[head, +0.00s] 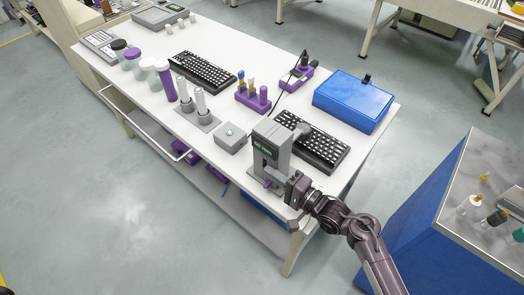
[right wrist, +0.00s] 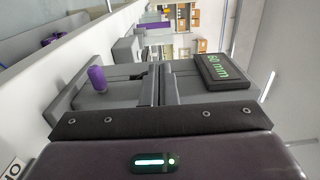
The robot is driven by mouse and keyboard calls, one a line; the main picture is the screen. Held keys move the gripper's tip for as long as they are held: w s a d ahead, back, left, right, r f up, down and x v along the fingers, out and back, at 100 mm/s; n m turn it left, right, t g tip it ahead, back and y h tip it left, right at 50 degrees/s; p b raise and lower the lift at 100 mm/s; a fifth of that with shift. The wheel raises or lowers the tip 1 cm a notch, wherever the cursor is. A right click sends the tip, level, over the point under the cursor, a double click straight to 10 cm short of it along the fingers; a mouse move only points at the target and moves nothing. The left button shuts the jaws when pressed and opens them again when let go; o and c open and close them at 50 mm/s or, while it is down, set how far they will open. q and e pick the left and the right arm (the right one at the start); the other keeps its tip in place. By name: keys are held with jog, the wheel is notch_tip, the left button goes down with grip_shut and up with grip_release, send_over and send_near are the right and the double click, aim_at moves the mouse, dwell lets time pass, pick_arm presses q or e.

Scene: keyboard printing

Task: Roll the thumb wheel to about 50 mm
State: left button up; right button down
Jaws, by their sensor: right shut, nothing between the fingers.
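The grey measuring device (head: 272,150) stands at the table's near right edge, with a green-lit display. In the right wrist view the display (right wrist: 219,69) appears to read 60 mm, though the first digit is not sharp. The purple thumb wheel (head: 269,183) sits low on the device's near side. It also shows in the right wrist view (right wrist: 97,79), close to the fingers. My right gripper (head: 284,187) is shut and empty right beside the wheel; whether it touches the wheel I cannot tell. My left gripper is out of view.
A black keyboard (head: 312,141) lies just behind the device, and a blue box (head: 353,100) stands further back. A grey button box (head: 231,138) is left of the device. Purple holders, cylinders and another keyboard (head: 202,73) fill the table beyond.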

aim_at(269, 181)
jog(key=shift+x, duration=1)
jog(key=shift+w+d, duration=0.15)
jog(key=shift+f, duration=1.2)
jog(key=shift+w+d+f, duration=0.1)
jog(key=shift+w+f, duration=0.05)
dwell(0.4)
